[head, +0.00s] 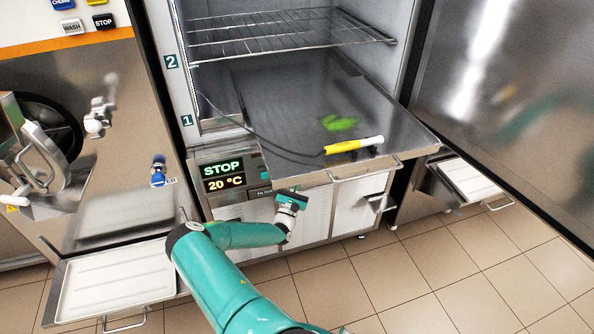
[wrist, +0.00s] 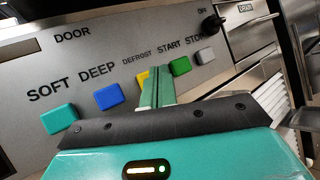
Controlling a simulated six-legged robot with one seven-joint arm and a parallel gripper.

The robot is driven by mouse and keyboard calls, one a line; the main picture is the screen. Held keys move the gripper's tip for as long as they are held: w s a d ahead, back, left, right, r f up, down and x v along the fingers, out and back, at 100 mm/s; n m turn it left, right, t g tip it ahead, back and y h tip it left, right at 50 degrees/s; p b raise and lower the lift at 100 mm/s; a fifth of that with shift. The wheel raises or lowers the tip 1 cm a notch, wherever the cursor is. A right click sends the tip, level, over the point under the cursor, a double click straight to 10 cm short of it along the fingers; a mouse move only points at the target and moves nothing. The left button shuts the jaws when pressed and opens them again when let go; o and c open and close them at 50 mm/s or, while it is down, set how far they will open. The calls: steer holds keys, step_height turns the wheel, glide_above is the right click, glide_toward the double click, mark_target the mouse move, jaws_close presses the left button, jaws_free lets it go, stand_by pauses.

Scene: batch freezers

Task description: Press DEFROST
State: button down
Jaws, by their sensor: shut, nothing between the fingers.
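The yellow DEFROST button (wrist: 143,77) sits in a row on the grey panel in the wrist view, under its printed label. My gripper (wrist: 157,82) is shut and empty, with its fingers in front of the panel. They hide part of the yellow button; I cannot tell whether they touch it. In the head view my gripper (head: 290,200) is low at the front of the middle freezer, below its display (head: 223,176), which reads STOP and 20 °C. The button row is not clear in the head view.
The blue DEEP button (wrist: 108,96) and teal SOFT button (wrist: 59,118) are to the left, the green START button (wrist: 180,66) and grey STOP button (wrist: 205,56) to the right. A steel shelf (head: 290,100) carrying a yellow-handled probe (head: 345,146) juts out above my gripper.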

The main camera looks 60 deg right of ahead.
steer(key=shift+w, duration=0.1)
steer(key=shift+w+d, duration=0.25)
steer(key=shift+d, duration=0.05)
steer(key=shift+w+d, duration=0.3)
steer(key=shift+d, duration=0.05)
stand_by(0.9)
stand_by(0.4)
steer(key=shift+s+a, duration=0.6)
steer(key=shift+a, duration=0.1)
steer(key=s+a, duration=0.3)
steer(key=shift+s+a, duration=0.25)
steer(key=shift+s, duration=0.05)
steer(key=shift+r, duration=0.1)
stand_by(0.8)
